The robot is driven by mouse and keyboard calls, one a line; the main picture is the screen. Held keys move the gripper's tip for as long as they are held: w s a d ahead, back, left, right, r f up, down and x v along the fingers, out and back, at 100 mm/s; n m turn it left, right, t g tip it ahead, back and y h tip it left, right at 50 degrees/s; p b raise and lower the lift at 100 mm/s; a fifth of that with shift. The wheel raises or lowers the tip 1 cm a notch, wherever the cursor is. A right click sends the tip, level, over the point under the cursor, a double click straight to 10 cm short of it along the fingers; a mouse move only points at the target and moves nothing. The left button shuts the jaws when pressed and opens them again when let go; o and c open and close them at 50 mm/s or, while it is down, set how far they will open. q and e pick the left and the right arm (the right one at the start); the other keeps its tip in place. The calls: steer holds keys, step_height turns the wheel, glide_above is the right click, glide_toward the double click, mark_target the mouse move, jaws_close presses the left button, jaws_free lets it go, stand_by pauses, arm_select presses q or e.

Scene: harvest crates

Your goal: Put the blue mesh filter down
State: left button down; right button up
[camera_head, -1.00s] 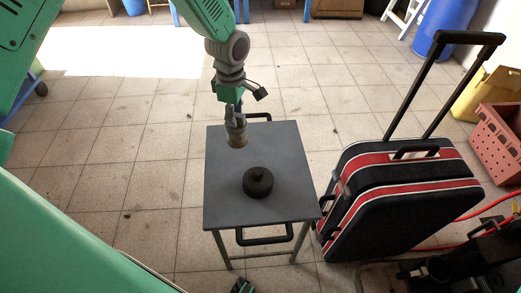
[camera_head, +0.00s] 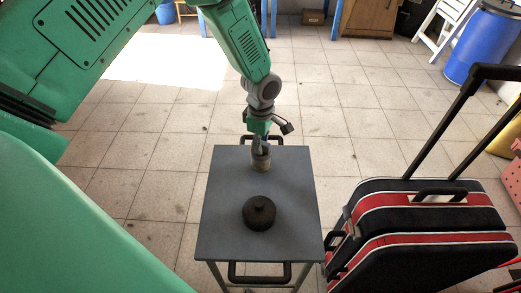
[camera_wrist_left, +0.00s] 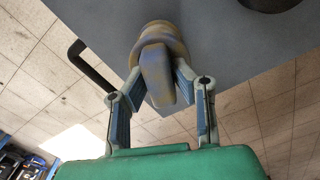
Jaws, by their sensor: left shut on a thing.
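The mesh filter (camera_head: 261,163) is a small, worn, yellow-brown and blue-grey cylinder with a narrower grip part. My left gripper (camera_head: 257,146) is shut on that grip part and holds it upright at the far part of the grey table (camera_head: 225,215). In the left wrist view, the two fingers of the left gripper (camera_wrist_left: 160,85) close on both sides of the filter (camera_wrist_left: 158,62). Its base is at or just above the tabletop; I cannot tell if it touches. My right gripper is not in view.
A dark round lidded object (camera_head: 259,213) stands on the table, nearer than the filter; it shows partly in the wrist view. A black and red suitcase (camera_head: 420,235) with a raised handle stands at the right. The table's left and right parts are bare.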

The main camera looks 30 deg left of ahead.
arm_select(q)
steer(key=shift+d+f, duration=0.25)
steer(key=shift+f, duration=0.5)
steer(key=shift+d, duration=0.1)
steer(key=shift+a+f, duration=0.15)
steer(key=shift+a, duration=0.2)
steer(key=c, duration=1.3)
jaws_free()
steer(key=shift+a+f, duration=0.1)
steer(key=shift+a, duration=0.05)
steer(key=shift+c, duration=0.2)
steer(key=shift+a, duration=0.1)
steer(key=shift+d, duration=0.3)
steer(key=shift+d+r, duration=0.1)
steer(key=shift+r, duration=0.35)
steer(key=r, duration=0.3)
steer(key=r+p, duration=0.1)
steer(key=r, duration=0.3)
steer(key=r+p, duration=0.1)
steer(key=r, duration=0.2)
steer(key=shift+a+r, duration=0.25)
steer(key=shift+d+r, duration=0.2)
steer(key=shift+r, duration=0.3)
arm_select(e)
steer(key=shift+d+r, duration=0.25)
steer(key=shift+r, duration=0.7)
arm_select(q)
steer(key=shift+a, duration=0.15)
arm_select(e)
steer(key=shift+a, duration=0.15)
